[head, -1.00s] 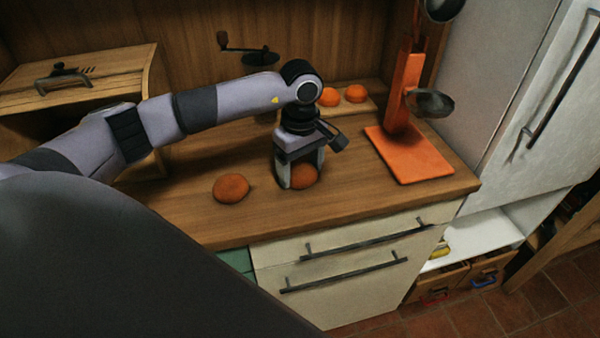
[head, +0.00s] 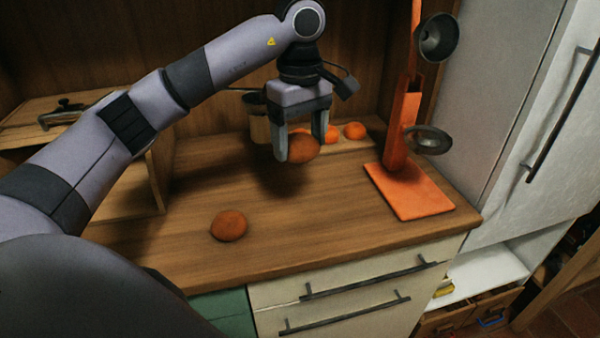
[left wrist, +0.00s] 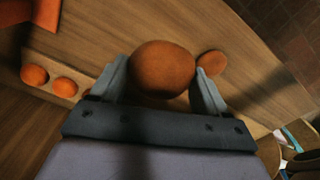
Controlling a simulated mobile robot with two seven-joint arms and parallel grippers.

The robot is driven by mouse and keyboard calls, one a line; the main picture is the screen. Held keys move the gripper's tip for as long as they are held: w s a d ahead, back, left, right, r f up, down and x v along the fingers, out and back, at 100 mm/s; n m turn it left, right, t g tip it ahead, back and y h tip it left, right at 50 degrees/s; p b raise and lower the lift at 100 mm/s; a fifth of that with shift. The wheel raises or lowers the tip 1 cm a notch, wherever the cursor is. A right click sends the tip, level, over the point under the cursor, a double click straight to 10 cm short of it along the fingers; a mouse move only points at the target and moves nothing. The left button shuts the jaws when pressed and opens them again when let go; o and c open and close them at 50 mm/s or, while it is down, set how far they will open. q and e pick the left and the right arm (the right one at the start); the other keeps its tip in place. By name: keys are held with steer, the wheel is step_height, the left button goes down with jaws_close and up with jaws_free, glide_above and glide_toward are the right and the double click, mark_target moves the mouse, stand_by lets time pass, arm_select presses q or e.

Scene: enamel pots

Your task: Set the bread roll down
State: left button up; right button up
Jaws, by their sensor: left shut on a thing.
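My left gripper (head: 301,150) is shut on a round brown bread roll (head: 304,148) and holds it above the wooden counter (head: 300,210). In the left wrist view the held roll (left wrist: 162,69) sits between the two fingers of the gripper (left wrist: 163,80). A second bread roll (head: 229,226) lies on the counter near its front left; it also shows beyond the right finger in the left wrist view (left wrist: 212,64). My right gripper is in neither view.
An orange stand (head: 410,190) with hanging metal bowls or ladles (head: 437,38) is at the right. A wooden box (head: 155,180) stands at the left.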

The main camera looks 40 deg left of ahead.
mark_target(300, 137)
arm_select(q)
step_height(300, 137, up, 4)
steer(key=shift+r+p, duration=0.1)
steer(key=shift+p, duration=0.3)
steer(key=s+d+f+m, duration=0.2)
steer(key=f+m, duration=0.2)
steer(key=f, duration=0.1)
steer(key=s+d+f+m, duration=0.2)
steer(key=d+f+m, duration=0.1)
steer(key=f+m, duration=0.1)
steer(key=s+d+f+m, duration=0.2)
steer(key=d+f+m, duration=0.1)
steer(key=f+m, duration=0.2)
steer(key=shift+d+f+m+p, duration=0.15)
steer(key=shift+f+m+p, duration=0.15)
steer(key=shift+f+m, duration=0.1)
steer(key=shift+s+d+f, duration=0.15)
steer(key=shift+s, duration=0.05)
